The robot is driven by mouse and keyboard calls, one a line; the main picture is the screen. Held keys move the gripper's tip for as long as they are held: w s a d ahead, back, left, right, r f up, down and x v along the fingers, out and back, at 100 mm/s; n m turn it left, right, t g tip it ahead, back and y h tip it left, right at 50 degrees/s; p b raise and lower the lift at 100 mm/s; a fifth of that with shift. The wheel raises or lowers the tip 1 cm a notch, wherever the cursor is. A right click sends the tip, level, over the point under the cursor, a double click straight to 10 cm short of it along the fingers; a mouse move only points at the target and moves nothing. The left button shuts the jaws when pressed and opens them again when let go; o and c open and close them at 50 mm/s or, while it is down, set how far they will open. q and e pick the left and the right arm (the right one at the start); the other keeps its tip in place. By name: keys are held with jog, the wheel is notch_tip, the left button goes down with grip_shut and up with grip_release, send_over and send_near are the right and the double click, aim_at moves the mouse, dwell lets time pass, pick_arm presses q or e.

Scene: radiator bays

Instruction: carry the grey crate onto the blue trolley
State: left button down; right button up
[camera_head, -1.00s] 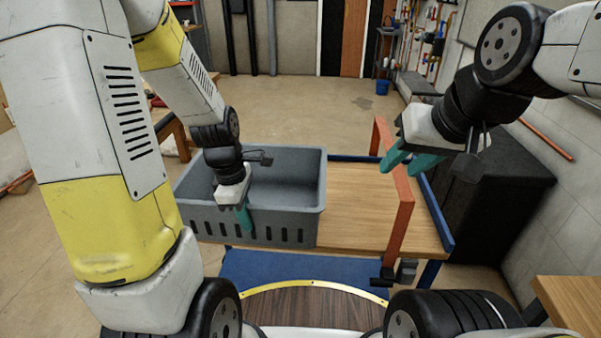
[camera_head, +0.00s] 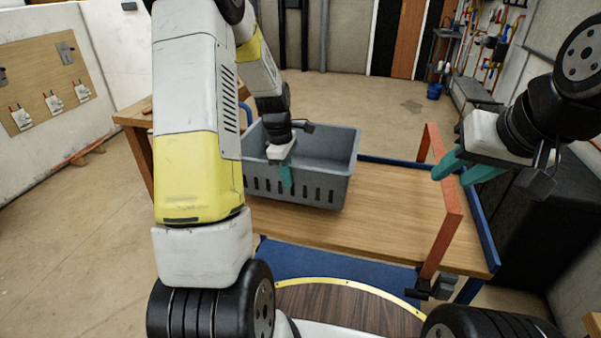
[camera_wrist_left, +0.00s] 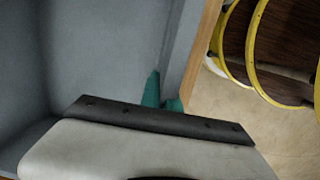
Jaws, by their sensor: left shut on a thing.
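The grey crate (camera_head: 325,187) is upright over the wooden deck of the blue trolley (camera_head: 395,220), toward its left end. I cannot tell whether its base touches the deck. My left gripper (camera_head: 287,178) is shut on the crate's near wall, with one teal finger outside it. In the left wrist view the teal fingertips (camera_wrist_left: 163,95) straddle the crate's wall, and the visible inside of the crate (camera_wrist_left: 105,50) is empty. My right gripper (camera_head: 463,170) is open and empty, above the right end of the trolley.
An orange upright frame (camera_head: 447,200) crosses the trolley's right part, with bare deck between it and the crate. A wooden table (camera_head: 135,117) stands behind left. A black box (camera_head: 550,215) is at the right. Open floor lies at the left.

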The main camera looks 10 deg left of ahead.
aim_at(289, 192)
pick_arm(q)
jog(key=shift+f, duration=1.6)
jog(key=c, duration=1.6)
grip_release()
notch_tip(289, 192, up, 12)
jog(key=a, duration=0.1)
jog(key=s+d+r+m+t, duration=0.35)
jog(key=s+r+m, duration=0.45)
jog(key=s+r, duration=0.3)
jog(key=s+d+r+m+t, duration=0.1)
jog(key=s+r+m, duration=0.1)
jog(key=s+m, duration=0.3)
jog(key=s+d+r+m+t, duration=0.1)
jog(key=s+d+r+m, duration=0.1)
jog(key=s+m, duration=0.3)
jog(key=shift+s+d+h, duration=0.3)
jog(key=shift+s+h, duration=0.1)
jog(key=shift+s, duration=0.65)
